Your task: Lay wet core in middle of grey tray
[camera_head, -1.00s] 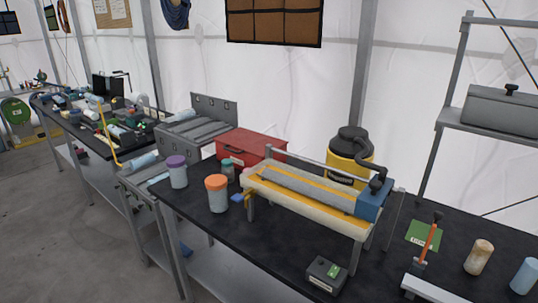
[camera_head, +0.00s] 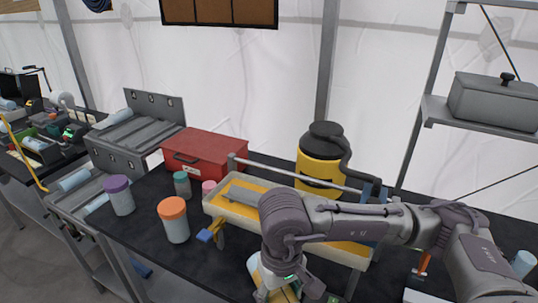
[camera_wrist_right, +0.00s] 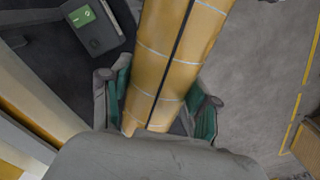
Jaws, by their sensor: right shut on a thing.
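My right gripper (camera_wrist_right: 160,100) is shut around a long tan-yellow core (camera_wrist_right: 172,55), with a dark lengthwise line and thin pale rings. In the head view the gripper is low, in front of the yellow-edged trough (camera_head: 225,212), and my arm hides part of the trough. The held core (camera_head: 286,294) shows only in part there. A grey grooved tray (camera_head: 140,137) stands on the left beside the red case, with a pale blue cylinder (camera_head: 120,117) at its left end. My left gripper is not in view.
A red case (camera_head: 205,152), a purple-lidded jar (camera_head: 120,195), an orange-lidded jar (camera_head: 174,220) and a teal-lidded jar (camera_head: 182,185) stand between tray and trough. A yellow-black canister (camera_head: 320,160) is behind. A small dark box (camera_wrist_right: 92,25) lies near the held core.

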